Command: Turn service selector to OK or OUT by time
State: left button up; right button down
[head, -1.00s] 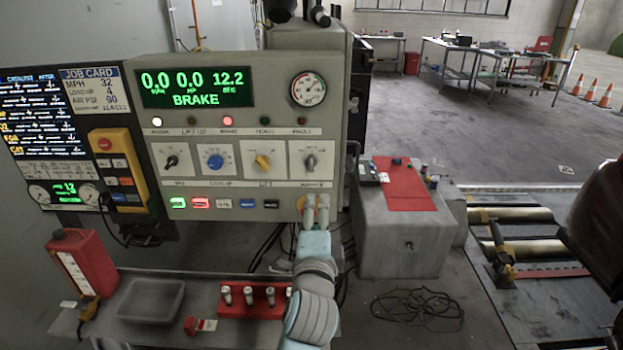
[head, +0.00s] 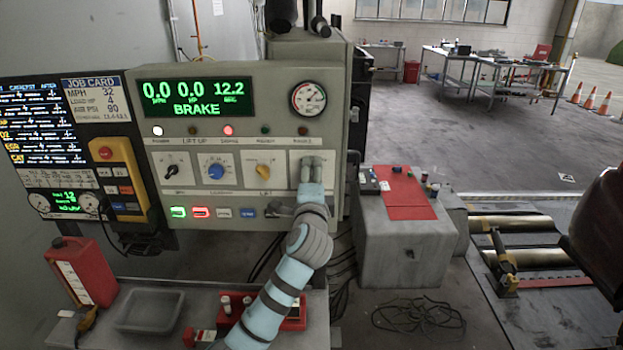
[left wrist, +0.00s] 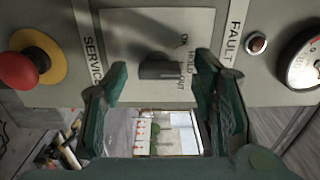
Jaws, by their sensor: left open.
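The service selector (left wrist: 160,68) is a dark knob on a pale plate, with OK, HOLD and OUT lettered beside it in the left wrist view. Its bar lies level in that view, with its right end near HOLD. My left gripper (head: 312,160) is at the right-hand plate of the grey console (head: 130,70) in the head view, and hides the knob there. In the left wrist view its two green fingers (left wrist: 161,75) are open, one on each side of the knob, with gaps visible. I cannot tell how far the tips are from the plate. My right gripper is not in view.
A red stop button (left wrist: 18,70) and a dial gauge (left wrist: 303,58) flank the plate. The yellow knob (head: 264,170) and blue knob (head: 216,171) are left of my gripper. The display (head: 195,97) reads BRAKE. A grey tray (head: 150,311) lies below.

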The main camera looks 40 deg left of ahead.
pick_arm(q)
jog(key=c, duration=1.2)
jog(key=shift+o, duration=0.2)
jog(key=shift+n, duration=0.4)
jog(key=n, duration=0.3)
jog(key=shift+f, duration=0.1)
jog(key=shift+n, duration=2.1)
jog(key=o, duration=1.2)
jog(key=shift+c, duration=0.2)
jog(key=shift+s, duration=0.1)
